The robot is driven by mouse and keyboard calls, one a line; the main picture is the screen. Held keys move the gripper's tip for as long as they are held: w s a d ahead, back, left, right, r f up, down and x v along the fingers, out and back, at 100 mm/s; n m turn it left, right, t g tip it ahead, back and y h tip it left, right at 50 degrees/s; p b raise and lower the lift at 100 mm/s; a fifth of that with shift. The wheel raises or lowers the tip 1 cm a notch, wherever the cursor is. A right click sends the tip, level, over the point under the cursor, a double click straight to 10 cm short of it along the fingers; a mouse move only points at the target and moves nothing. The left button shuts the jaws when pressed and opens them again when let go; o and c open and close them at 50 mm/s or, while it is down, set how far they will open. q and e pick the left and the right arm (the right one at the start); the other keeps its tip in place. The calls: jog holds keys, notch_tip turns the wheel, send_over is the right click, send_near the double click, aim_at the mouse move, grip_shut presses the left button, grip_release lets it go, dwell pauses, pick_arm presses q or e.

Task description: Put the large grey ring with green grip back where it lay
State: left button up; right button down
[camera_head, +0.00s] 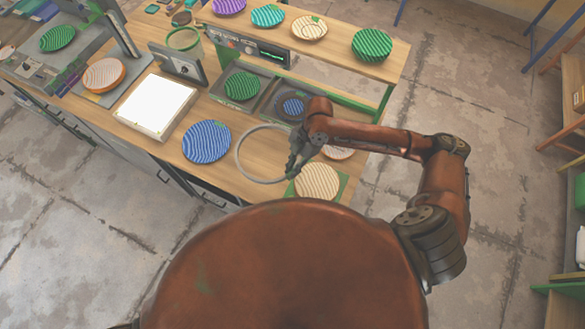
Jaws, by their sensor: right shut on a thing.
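The large grey ring (239,166) is in the head view, held at its right side by my right gripper (291,166). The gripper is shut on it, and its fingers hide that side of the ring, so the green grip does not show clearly. The ring appears just right of the blue ribbed plate (206,142) and left of the cream ribbed plate (317,181). I cannot tell how high it is above the wooden bench (220,181). My left gripper is not in view.
A white lit panel (156,105) lies left of the blue plate. A raised shelf (335,47) with several ribbed plates runs along the back. A green-rimmed container (184,38) stands farther left.

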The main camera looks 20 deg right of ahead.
jog(key=shift+f, duration=0.3)
jog(key=c, duration=2)
grip_release()
jog(key=shift+r, duration=0.1)
jog(key=shift+r, duration=0.35)
jog(key=v, duration=1.1)
jog(key=shift+w+d+r+b, duration=0.1)
jog(key=shift+d+r+b, duration=0.05)
jog(key=shift+r+b, duration=0.25)
